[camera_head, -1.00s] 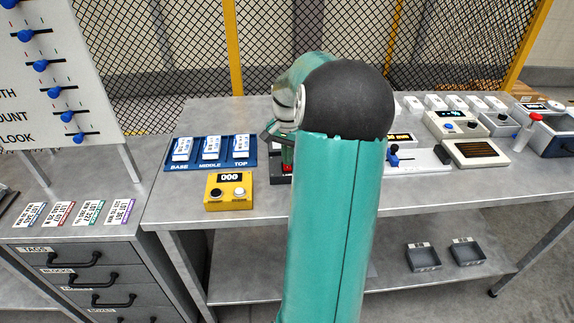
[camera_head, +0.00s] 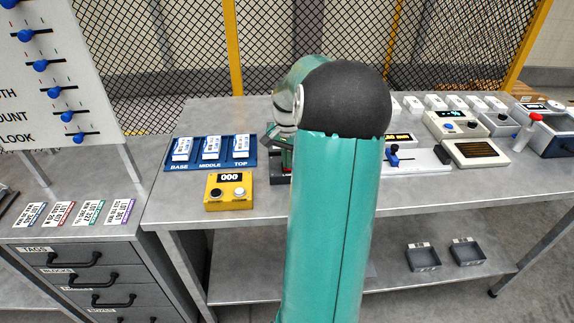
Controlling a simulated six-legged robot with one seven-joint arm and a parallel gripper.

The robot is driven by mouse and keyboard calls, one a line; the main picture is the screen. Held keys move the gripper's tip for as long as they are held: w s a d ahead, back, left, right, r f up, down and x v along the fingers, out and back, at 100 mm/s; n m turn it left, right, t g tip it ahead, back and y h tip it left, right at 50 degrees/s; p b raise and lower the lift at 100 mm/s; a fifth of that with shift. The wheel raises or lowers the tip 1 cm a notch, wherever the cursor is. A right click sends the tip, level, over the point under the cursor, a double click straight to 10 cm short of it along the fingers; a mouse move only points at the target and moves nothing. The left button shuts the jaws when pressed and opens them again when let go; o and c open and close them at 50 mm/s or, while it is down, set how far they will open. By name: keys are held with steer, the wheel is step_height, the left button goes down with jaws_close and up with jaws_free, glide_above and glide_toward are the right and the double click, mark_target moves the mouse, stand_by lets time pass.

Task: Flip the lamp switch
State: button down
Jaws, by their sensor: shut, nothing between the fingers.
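My gripper (camera_head: 270,134) shows only in part, behind my teal arm and its black joint, over the middle of the bench. It is shut, with nothing seen between its fingers. Just below it a dark box (camera_head: 277,178) stands on the bench, mostly hidden by my arm. A red part showed on this box earlier; my gripper and arm now cover it. I cannot tell whether this box carries the lamp switch. No lamp can be made out for certain, and I cannot tell whether the gripper touches the box.
Left of the dark box are a yellow counter box (camera_head: 229,191) and a blue rack (camera_head: 250,164) with white blocks. Right of my arm are a blue-handled slider (camera_head: 394,156) and a panel box (camera_head: 475,153). The grey bench (camera_head: 420,198) is clear along its front edge.

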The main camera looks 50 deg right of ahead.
steer(key=shift+f, duration=0.15)
steer(key=shift+r, duration=3.55)
steer(key=shift+a, duration=0.1)
steer(key=w+a+r+n+t+h, duration=0.1)
steer(key=a+r+n, duration=0.3)
steer(key=a, duration=0.8)
steer(key=w+a+r+n+t+h, duration=0.1)
steer(key=a+r+n, duration=0.3)
steer(key=a, duration=0.8)
steer(key=s+a+n+t+y, duration=0.1)
steer(key=s+a+n, duration=0.3)
steer(key=a, duration=0.4)
steer(key=s+a+f+n+t+y, duration=0.1)
steer(key=s+a+n+t, duration=0.1)
steer(key=s+a, duration=0.3)
steer(key=a+n, duration=0.1)
steer(key=a, duration=0.3)
steer(key=shift+s+f+n+t, duration=0.25)
steer(key=shift+s+n+t, duration=0.05)
steer(key=shift+n, duration=0.1)
